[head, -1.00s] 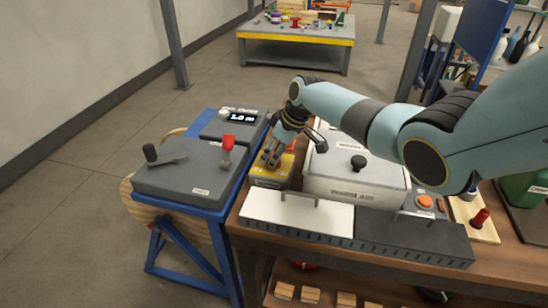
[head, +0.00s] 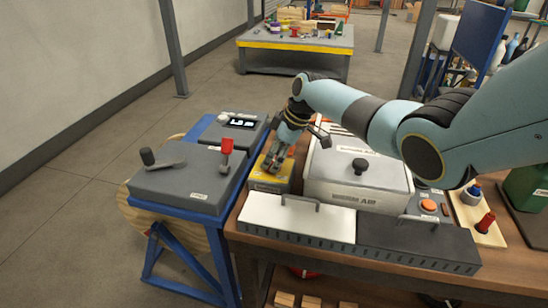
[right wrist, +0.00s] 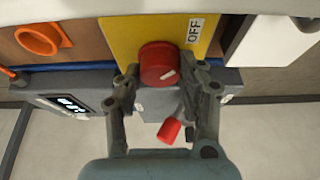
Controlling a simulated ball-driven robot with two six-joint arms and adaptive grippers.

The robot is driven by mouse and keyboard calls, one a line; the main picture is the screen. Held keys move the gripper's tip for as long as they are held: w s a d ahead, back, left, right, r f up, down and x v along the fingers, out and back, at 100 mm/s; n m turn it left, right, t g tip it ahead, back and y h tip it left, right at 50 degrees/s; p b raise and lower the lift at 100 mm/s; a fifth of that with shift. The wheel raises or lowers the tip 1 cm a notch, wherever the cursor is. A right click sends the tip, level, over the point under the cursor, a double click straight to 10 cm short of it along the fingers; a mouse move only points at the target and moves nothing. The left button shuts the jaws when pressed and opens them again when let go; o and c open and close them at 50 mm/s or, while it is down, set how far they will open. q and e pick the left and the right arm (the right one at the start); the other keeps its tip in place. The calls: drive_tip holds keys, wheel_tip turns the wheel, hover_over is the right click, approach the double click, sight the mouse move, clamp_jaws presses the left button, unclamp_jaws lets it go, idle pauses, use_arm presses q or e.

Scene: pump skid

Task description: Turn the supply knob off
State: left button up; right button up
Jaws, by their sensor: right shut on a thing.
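The supply knob is a red round knob (right wrist: 158,62) with a white mark, on a yellow box (right wrist: 120,40). A white OFF label (right wrist: 195,31) is beside it; the mark slants and does not clearly point straight at the label. In the head view the yellow box (head: 266,182) stands at the left end of the wooden bench, and the knob is hidden by my gripper. My right gripper (head: 273,166) reaches down onto the box. In the right wrist view its fingers (right wrist: 166,76) are shut on the knob's two sides. My left gripper is out of view.
Left is a blue stand with a grey box (head: 185,190) bearing a red-topped lever (head: 227,147) and a dark handle (head: 148,157). A display unit (head: 240,128) stands behind. A large grey-lidded box (head: 358,185) is close right of the gripper; a white-and-dark cover (head: 300,217) lies in front.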

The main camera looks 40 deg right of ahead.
drive_tip(key=o, duration=1.1)
drive_tip(key=shift+o, duration=0.2)
drive_tip(key=v, duration=1.2)
